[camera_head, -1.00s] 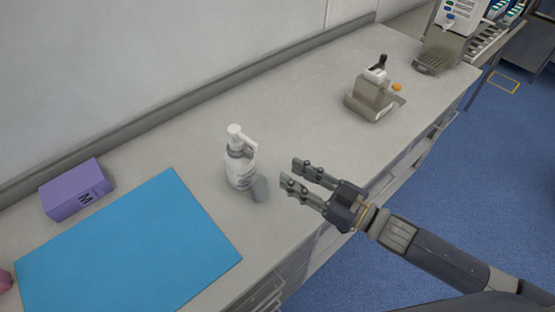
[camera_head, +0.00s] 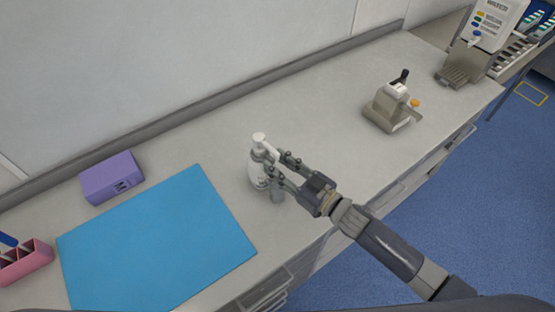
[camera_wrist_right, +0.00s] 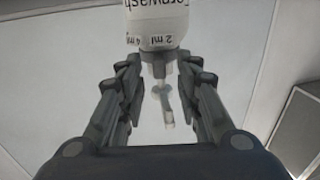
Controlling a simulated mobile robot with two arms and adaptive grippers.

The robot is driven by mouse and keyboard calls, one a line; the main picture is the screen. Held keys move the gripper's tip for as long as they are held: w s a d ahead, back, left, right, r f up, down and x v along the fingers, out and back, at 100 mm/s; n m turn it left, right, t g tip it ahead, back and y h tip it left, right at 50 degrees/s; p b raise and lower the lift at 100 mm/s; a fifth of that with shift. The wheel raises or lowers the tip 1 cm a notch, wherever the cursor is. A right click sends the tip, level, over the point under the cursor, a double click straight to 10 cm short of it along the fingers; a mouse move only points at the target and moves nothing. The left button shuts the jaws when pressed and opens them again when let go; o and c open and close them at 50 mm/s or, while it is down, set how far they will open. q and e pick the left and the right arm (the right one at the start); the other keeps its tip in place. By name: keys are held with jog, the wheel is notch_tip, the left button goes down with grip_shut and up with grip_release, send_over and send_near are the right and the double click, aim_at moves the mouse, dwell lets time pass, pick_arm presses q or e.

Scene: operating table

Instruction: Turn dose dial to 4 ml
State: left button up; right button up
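A white pump bottle (camera_head: 257,178) stands on the counter, its pump head (camera_head: 259,138) on top. In the right wrist view the bottle (camera_wrist_right: 158,25) is at the top, with upside-down lettering ending in "wash" and the dose marks "2 ml" (camera_wrist_right: 161,41) and "4 ml" (camera_wrist_right: 131,40). My right gripper (camera_head: 276,165) is at the bottle's right side in the head view. Its fingers are apart; in the wrist view the pump nozzle (camera_wrist_right: 166,105) shows between the fingers (camera_wrist_right: 158,72). I cannot tell whether they touch the bottle. My left gripper is not in view.
A blue mat (camera_head: 155,240), a purple box (camera_head: 112,177) and a pink holder (camera_head: 25,262) are to the left. A beige device (camera_head: 392,108) stands right. The counter between is clear.

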jog(key=shift+w+a, duration=0.25)
jog(key=shift+w, duration=0.05)
grip_shut()
jog(key=shift+d+g, duration=0.1)
jog(key=shift+g, duration=0.2)
jog(key=shift+w+d+f+n+g+y+b, duration=0.15)
jog(key=shift+w+n+g+y+b, duration=0.1)
jog(key=shift+n+g+y+b, duration=0.15)
jog(key=shift+w+d+r+n+g+y+b, duration=0.1)
jog(key=shift+w+d+n+g+y+b, duration=0.15)
jog(key=shift+n+g+y, duration=0.2)
jog(key=n+g+y+b, duration=0.1)
jog(key=g+b, duration=0.1)
jog(key=w+n+g+y+b, duration=0.1)
jog(key=n+g+b, duration=0.1)
jog(key=b, duration=0.1)
jog(key=w+n+g+y+b, duration=0.1)
jog(key=g+b, duration=0.1)
jog(key=shift+w+d+f+n+g, duration=0.15)
jog(key=shift+d+f+n+g, duration=0.1)
jog(key=shift+d+n, duration=0.1)
jog(key=shift+w+r+n+g+b, duration=0.15)
jog(key=shift+n+g+b, duration=0.2)
jog(key=shift+g+b, duration=0.3)
jog(key=shift+w+r+n+g+b, duration=0.15)
jog(key=shift+n+g+b, duration=0.25)
jog(key=shift+b, duration=0.35)
